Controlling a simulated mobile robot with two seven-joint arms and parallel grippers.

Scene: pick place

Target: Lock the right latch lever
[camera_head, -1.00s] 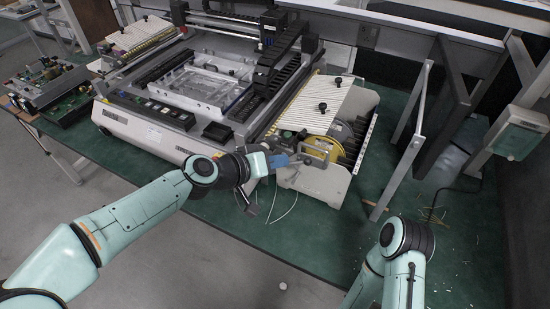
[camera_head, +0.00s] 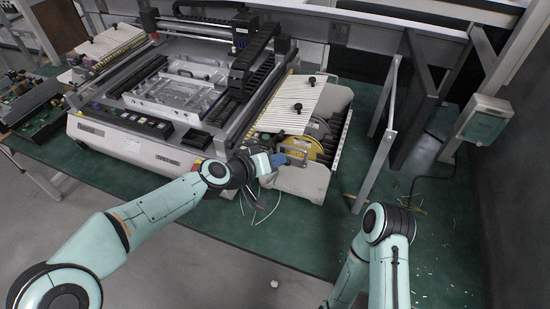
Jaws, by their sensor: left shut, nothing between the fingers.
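The machine (camera_head: 150,145) stands on the green table, with a feeder unit at its right end. A grey latch lever (camera_head: 298,151) shows at the front of that unit, beside a yellow reel (camera_head: 303,147). My left gripper (camera_head: 277,160) is shut and empty, with its blue fingertips at the left of the lever. The fingertips look very close to the lever; I cannot tell whether they touch. My right arm (camera_head: 387,235) is at the lower right, and its gripper is out of view.
A grey metal post (camera_head: 378,150) stands right of the feeder unit, with a grey box (camera_head: 487,118) farther right. Loose wires (camera_head: 262,207) hang near the feeder's front. The green table (camera_head: 300,235) is mostly clear in front. Circuit boards (camera_head: 35,108) lie at the left.

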